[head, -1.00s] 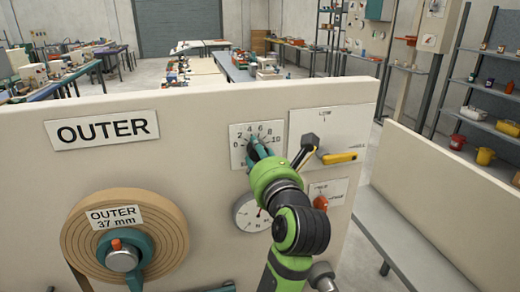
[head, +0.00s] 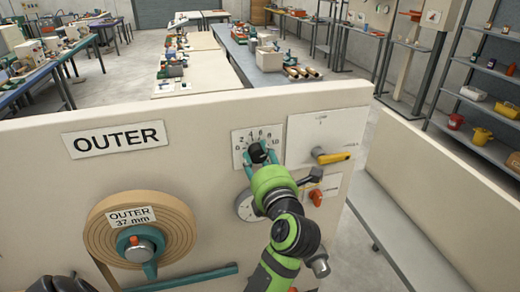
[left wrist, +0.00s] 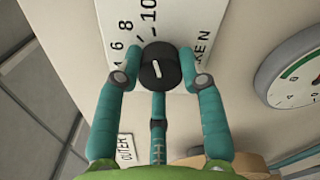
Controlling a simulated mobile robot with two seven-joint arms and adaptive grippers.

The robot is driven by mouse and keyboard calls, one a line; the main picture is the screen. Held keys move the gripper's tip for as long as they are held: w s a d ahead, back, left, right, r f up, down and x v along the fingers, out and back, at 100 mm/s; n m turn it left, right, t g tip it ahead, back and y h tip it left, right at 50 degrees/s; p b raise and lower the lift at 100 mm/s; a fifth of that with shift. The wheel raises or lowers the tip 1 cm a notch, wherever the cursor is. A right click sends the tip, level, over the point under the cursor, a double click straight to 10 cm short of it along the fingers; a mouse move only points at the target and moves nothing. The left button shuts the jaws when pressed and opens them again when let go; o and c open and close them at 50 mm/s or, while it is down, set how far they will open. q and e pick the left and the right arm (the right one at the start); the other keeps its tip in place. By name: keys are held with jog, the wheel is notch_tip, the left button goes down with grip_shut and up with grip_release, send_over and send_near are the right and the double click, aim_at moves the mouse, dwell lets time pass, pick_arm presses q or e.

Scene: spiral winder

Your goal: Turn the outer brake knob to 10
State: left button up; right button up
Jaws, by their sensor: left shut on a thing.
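The outer brake knob (head: 257,152) is a small black round knob on a white dial plate (head: 236,135) numbered from 0 to 10. My left gripper (head: 259,155) has its teal fingers on both sides of the knob. In the left wrist view the fingertips (left wrist: 160,75) press on the sides of the black knob (left wrist: 157,60), with a third finger below. A short white mark shows on the knob's face, slightly tilted. The 6, 8 and 10 show above and left of it; which number it points at is hard to tell. My right gripper is not in view.
A round gauge (head: 245,206) sits just below the dial, partly behind my arm. A tape roll (head: 180,243) is at lower left, under the OUTER sign (head: 115,139).

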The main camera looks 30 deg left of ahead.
aim_at(255, 109)
pick_arm(q)
jog(key=shift+r, duration=0.25)
dwell(0.3)
jog(key=o, duration=0.9)
jog(key=shift+o, duration=1.2)
jog(key=shift+w+a+f, duration=0.1)
jog(key=shift+a+f, duration=0.05)
notch_tip(255, 109, up, 10)
